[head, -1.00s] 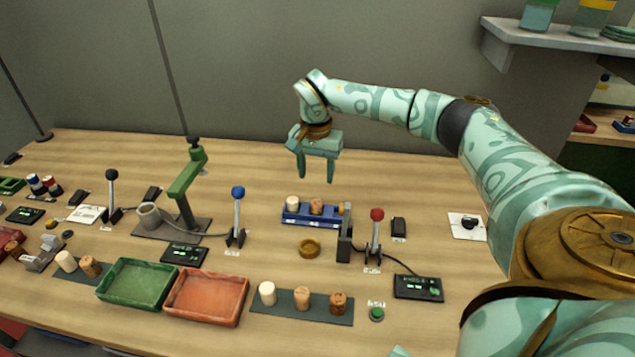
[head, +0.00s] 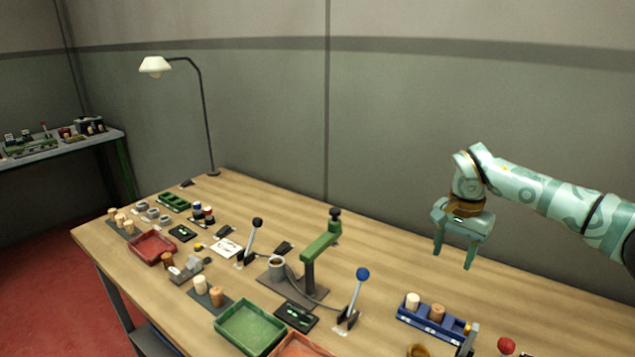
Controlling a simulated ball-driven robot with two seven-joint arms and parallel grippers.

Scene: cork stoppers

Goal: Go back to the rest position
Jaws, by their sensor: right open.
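My right gripper (head: 454,258) hangs in the air above the right part of the wooden table, behind the blue rack. Its two fingers point down, apart, with nothing between them. The blue rack (head: 429,325) on the table holds a pale cork (head: 412,300) and a browner cork (head: 437,312). The right arm reaches in from the right edge. My left gripper is not in view.
A green press (head: 318,245) and a blue-knobbed lever (head: 355,295) stand on the table (head: 380,270) left of the gripper. A green tray (head: 250,327), a red tray (head: 152,247) and a tall lamp (head: 205,110) are further left. The air around the gripper is clear.

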